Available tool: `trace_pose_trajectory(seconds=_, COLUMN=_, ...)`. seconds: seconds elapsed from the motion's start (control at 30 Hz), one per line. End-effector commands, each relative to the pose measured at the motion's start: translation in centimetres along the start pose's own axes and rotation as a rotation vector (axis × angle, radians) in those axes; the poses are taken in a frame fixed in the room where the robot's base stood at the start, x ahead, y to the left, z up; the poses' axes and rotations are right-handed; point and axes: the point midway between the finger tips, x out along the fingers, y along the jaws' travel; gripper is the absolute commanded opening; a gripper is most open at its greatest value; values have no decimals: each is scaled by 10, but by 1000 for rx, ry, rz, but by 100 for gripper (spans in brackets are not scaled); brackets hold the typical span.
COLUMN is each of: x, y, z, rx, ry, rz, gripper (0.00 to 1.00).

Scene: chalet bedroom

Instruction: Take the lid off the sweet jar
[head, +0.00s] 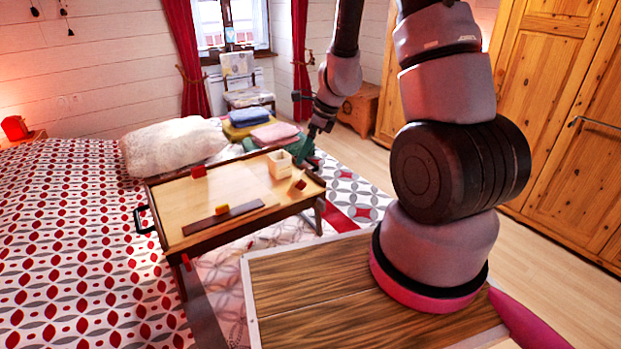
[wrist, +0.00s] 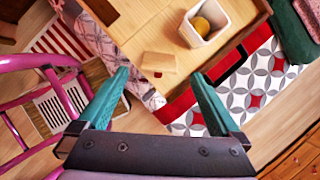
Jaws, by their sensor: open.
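The sweet jar (head: 279,164) is a white square container near the right end of the wooden tray table (head: 180,195). Its top is open in the wrist view (wrist: 190,38), and a yellow thing (wrist: 202,26) shows inside. A small wooden piece with a knob, which looks like the lid (head: 298,185), is beside the jar near the table edge, apart from it. The lid also shows in the wrist view (wrist: 158,60), ahead of my fingertips. My gripper (wrist: 160,76) is open with nothing between its teal fingers. In the head view my gripper (head: 307,152) is beyond the jar, at its right.
A red block (head: 198,171) and a yellow-and-red block (head: 221,208) are on the tray table, the latter by a dark strip (head: 224,217). Folded cloths (head: 274,133) and a pillow (head: 172,147) lie behind. The bed (head: 70,240) is at left, wardrobes at right.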

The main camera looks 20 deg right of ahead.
Motion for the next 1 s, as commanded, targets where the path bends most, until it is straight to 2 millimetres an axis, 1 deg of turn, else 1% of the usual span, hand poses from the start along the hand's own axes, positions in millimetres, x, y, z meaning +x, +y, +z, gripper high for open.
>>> trace_pose_trajectory(seconds=0.03, x=7, y=0, z=-4, rx=25, ry=10, rz=5, gripper=100)
trace_pose_trajectory(seconds=0.1, x=14, y=0, z=-8, rx=47, ry=16, rz=7, gripper=100)
trace_pose_trajectory(seconds=0.17, x=22, y=0, z=-9, rx=55, ry=18, rz=8, gripper=100)
trace_pose_trajectory(seconds=0.4, x=58, y=0, z=-10, rx=56, ry=17, rz=7, gripper=100)
trace_pose_trajectory(seconds=0.67, x=79, y=2, z=-12, rx=53, ry=18, rz=8, gripper=100)
trace_pose_trajectory(seconds=0.9, x=113, y=4, z=-17, rx=52, ry=18, rz=8, gripper=100)
trace_pose_trajectory(seconds=1.0, x=119, y=4, z=-17, rx=51, ry=17, rz=6, gripper=100)
